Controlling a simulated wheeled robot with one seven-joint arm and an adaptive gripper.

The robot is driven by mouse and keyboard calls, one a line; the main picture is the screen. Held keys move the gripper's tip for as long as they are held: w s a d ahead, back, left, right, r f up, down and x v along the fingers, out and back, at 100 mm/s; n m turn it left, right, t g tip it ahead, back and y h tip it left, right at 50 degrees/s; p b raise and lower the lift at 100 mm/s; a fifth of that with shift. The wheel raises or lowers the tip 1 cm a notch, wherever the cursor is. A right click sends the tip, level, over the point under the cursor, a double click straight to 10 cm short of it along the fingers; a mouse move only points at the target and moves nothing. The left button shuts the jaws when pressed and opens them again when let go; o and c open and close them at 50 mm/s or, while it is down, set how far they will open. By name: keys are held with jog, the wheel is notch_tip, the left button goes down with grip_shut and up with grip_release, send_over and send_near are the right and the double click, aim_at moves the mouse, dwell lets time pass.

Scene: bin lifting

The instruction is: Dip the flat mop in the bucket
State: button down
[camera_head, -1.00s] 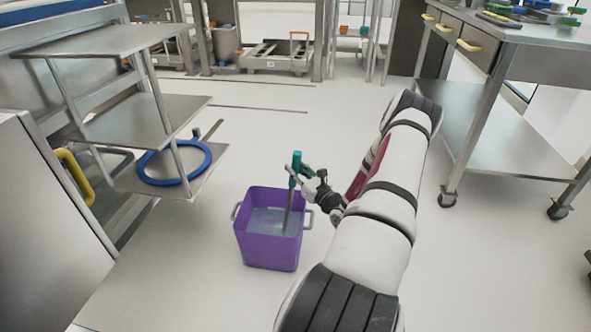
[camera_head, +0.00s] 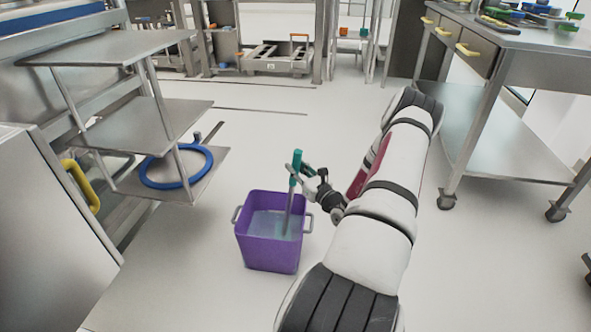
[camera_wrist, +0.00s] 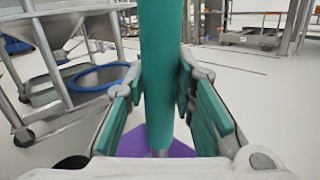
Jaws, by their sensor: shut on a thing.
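A purple bucket (camera_head: 268,243) with two grey side handles and greyish-blue contents stands on the floor. The flat mop (camera_head: 290,205) is nearly upright, with a green grip at the top and a grey shaft going down into the bucket. Its lower end is in the bucket's contents and the head cannot be made out. My gripper (camera_head: 295,172) is shut on the green grip, above the bucket's right rim. In the wrist view the green grip (camera_wrist: 163,75) stands between the two fingers, with a bit of purple bucket (camera_wrist: 180,150) below.
A steel shelf cart (camera_head: 125,125) stands at left, with a blue hose ring (camera_head: 150,180) on its lowest shelf. A steel cabinet with a yellow handle (camera_head: 82,185) is at the left edge. A wheeled steel table (camera_head: 510,150) stands at right. The floor behind the bucket is clear.

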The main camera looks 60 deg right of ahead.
notch_tip(320, 180, up, 21)
jog(key=p, duration=1.6)
jog(key=shift+f, duration=0.15)
dwell(0.4)
jog(key=s+d+p, duration=0.2)
jog(key=s, duration=1.8)
jog(key=shift+d, duration=0.3)
jog(key=shift+w, duration=0.15)
